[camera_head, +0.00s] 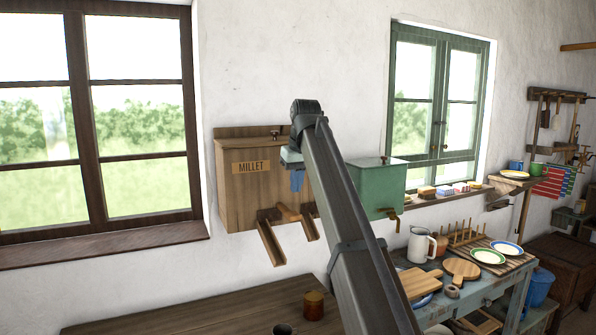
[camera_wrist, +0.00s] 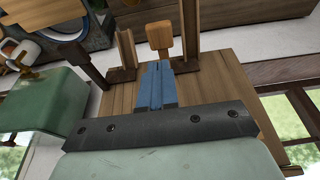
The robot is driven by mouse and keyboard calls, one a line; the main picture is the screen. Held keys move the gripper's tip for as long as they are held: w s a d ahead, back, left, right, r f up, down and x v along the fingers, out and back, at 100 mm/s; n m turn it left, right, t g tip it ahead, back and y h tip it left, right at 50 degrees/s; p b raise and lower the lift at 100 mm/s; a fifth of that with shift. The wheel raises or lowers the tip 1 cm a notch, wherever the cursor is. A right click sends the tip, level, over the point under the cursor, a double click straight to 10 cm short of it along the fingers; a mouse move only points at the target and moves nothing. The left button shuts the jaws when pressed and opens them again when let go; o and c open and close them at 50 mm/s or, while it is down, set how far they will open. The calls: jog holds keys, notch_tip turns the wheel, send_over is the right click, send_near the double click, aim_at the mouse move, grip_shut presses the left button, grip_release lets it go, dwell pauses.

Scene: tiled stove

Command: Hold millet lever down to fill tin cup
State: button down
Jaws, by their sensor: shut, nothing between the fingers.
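The wooden millet box (camera_head: 240,195) hangs on the wall between the windows, with two chutes and a light wooden lever (camera_head: 288,213) low on its front. In the wrist view the lever's paddle end (camera_wrist: 160,37) shows between the two chutes. My gripper (camera_head: 297,188) has its blue fingers together and empty, in front of the box and above the lever. In the wrist view the fingertips (camera_wrist: 157,66) point at the lever; I cannot tell whether they touch it. A small dark grey cup (camera_head: 283,329), possibly the tin cup, is cut off at the bottom edge.
A brown jar (camera_head: 314,305) stands on the wooden table (camera_head: 215,315) below the box. A green tank (camera_head: 376,190) with a tap hangs right of the box. A blue side table (camera_head: 490,287) on the right holds a jug, boards and plates.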

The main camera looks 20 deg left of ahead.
aim_at(294, 214)
jog(key=x, duration=0.6)
jog(key=shift+s+d+f, duration=0.25)
jog(key=shift+s+f, duration=0.05)
jog(key=shift+f, duration=0.1)
